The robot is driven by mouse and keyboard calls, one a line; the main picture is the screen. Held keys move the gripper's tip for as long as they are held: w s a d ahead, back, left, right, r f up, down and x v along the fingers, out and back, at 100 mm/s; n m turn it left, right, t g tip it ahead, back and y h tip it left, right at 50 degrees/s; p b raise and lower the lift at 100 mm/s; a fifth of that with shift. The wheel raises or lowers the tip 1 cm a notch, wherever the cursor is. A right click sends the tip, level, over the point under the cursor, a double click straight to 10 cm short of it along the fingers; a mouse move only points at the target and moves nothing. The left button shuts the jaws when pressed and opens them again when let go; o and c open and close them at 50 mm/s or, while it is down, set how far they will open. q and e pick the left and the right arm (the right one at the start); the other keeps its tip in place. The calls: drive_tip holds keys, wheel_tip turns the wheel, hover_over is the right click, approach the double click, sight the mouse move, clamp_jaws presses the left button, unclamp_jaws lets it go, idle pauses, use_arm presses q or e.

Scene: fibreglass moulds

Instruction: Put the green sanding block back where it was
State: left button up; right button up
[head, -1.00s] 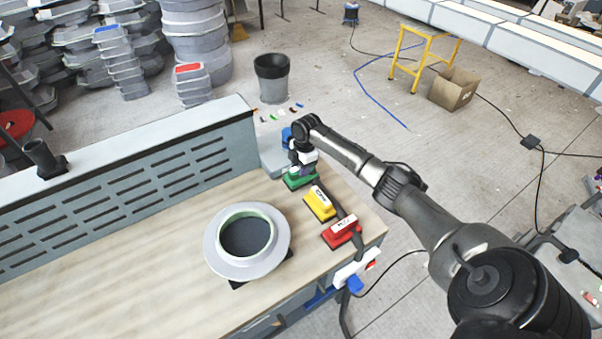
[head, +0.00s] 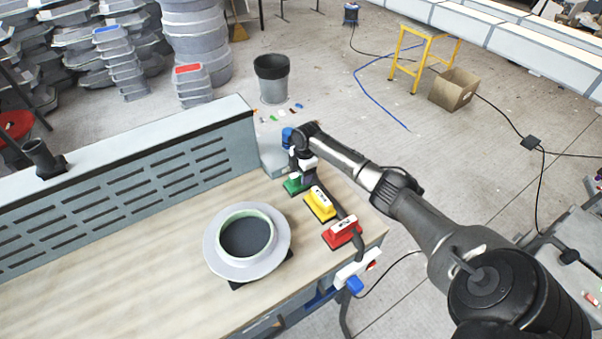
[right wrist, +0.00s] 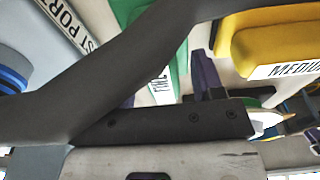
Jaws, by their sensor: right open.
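The green sanding block (head: 293,187) rests at the far right end of the wooden bench, in a row with a yellow block (head: 320,206) and a red block (head: 343,233). My right gripper (head: 304,174) is open, right at the green block, and hides part of it from above. In the right wrist view, a dark finger crosses in front of the green block (right wrist: 180,45), whose white label is partly covered. The yellow block (right wrist: 275,38), labelled MEDIUM, is close beside. Whether the fingers touch the green block cannot be told. My left gripper is not in view.
A round grey mould (head: 216,254) stands on the bench to the left of the blocks. A slotted grey panel (head: 150,185) runs along the back edge. A blue item (head: 287,137) is just beyond the gripper. The bench's left part is clear.

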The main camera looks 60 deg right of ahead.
wheel_tip(320, 180, up, 12)
drive_tip(key=d, duration=0.1)
drive_tip(key=shift+s+d+p, duration=0.15)
drive_tip(key=shift+s+p, duration=0.15)
drive_tip(key=shift+p, duration=0.15)
drive_tip(key=shift+r, duration=0.1)
idle(0.4)
